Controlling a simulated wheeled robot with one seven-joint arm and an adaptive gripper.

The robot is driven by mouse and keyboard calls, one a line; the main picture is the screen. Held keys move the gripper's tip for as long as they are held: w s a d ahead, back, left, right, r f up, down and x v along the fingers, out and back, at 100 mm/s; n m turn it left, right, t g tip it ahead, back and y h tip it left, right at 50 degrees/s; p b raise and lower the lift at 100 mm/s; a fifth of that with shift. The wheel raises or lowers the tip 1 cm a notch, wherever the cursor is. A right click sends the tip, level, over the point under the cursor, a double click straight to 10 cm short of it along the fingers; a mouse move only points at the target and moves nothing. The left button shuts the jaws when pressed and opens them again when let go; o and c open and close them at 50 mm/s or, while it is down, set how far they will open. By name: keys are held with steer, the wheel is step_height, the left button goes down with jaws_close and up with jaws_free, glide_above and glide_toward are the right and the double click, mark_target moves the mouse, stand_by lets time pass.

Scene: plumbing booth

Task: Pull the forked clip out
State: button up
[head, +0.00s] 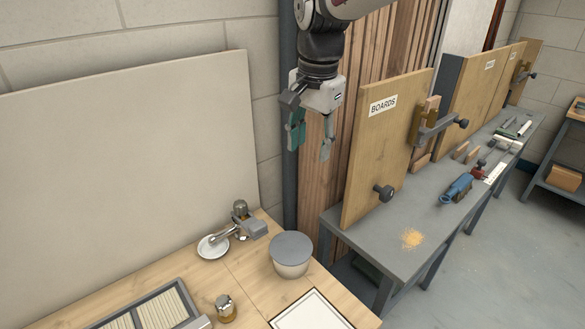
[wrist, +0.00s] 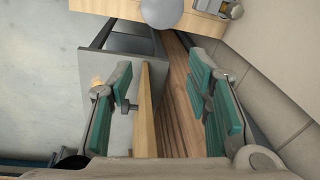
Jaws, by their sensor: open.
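A small metal pipe fitting (head: 224,236) with a brass-coloured cap (head: 240,207) and a grey block (head: 252,228) stands at the back of the wooden bench. I cannot pick out the forked clip on it for certain. Part of this fitting shows at the top edge of the wrist view (wrist: 229,8). My gripper (head: 311,150) hangs open and empty, fingers down, high above and to the right of the fitting. Its green-padded fingers stand wide apart in the wrist view (wrist: 165,105), with nothing between them.
A white dish (head: 212,246) lies by the fitting. A grey-lidded round tub (head: 291,254) stands to its right. A slatted tray (head: 155,309), a small brass-coloured part (head: 225,308) and a framed white sheet (head: 312,312) lie nearer. A grey table (head: 400,226) with upright boards (head: 384,150) stands at right.

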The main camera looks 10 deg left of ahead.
mark_target(258, 225)
steer(key=w+a+f+m+g+b, duration=0.15)
steer(key=w+a+f+b, duration=0.3)
steer(key=a+f, duration=1)
steer(key=shift+m+h, duration=0.3)
steer(key=shift+m, duration=0.25)
steer(key=f, duration=0.7)
steer(key=f+p, duration=0.1)
steer(key=f, duration=0.7)
steer(key=shift+w+d, duration=0.15)
steer(key=shift+d, duration=0.05)
steer(key=shift+r, duration=0.1)
steer(key=shift+c, duration=0.6)
jaws_close()
